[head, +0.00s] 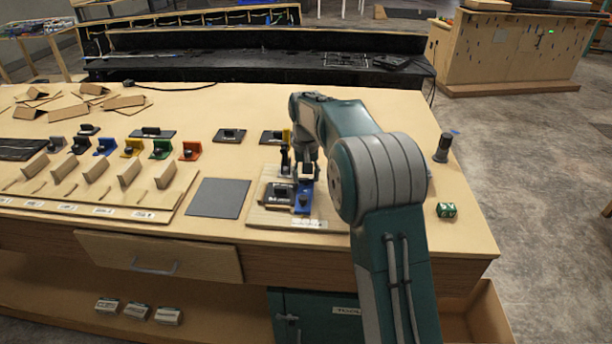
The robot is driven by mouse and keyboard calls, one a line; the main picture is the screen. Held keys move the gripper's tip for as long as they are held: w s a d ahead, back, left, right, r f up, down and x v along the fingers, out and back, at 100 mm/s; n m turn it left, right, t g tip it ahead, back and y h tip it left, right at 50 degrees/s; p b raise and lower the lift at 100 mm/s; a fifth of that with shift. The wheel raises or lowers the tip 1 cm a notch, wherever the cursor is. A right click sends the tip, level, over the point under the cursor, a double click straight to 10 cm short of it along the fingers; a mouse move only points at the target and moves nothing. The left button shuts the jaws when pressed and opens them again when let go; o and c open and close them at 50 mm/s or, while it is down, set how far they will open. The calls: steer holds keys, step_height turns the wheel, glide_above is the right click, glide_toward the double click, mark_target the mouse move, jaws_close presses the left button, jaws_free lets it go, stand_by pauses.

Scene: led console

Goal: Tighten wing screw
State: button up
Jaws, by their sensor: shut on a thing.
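My gripper (305,174) points down over the small light wooden board (267,221) near the right part of the bench. It is shut on a small part at the blue bracket (302,192), which looks like the wing screw; the fingers hide most of it. A small dark knob shows on the front of the blue bracket. A dark module (275,193) sits on the board just left of the bracket, touching or very close to it. A dark upright piece with a yellow top stands just left of my gripper.
Coloured brackets, including an orange one (190,150), stand in a row at the left behind wooden holders. A grey mat (218,198) lies left of the board. Bench space right of the arm is mostly clear.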

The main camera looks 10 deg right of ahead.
mark_target(305, 178)
steer(key=m, duration=0.4)
steer(key=shift+w+r+m, duration=0.2)
steer(key=shift+m, duration=0.1)
steer(key=m, duration=0.4)
steer(key=shift+r+m, duration=0.1)
steer(key=shift+m, duration=0.2)
steer(key=o, duration=1.2)
steer(key=shift+c, duration=0.2)
steer(key=shift+a, duration=0.1)
steer(key=shift+s+f, duration=0.1)
steer(key=shift+f, duration=0.1)
step_height(305, 178, up, 12)
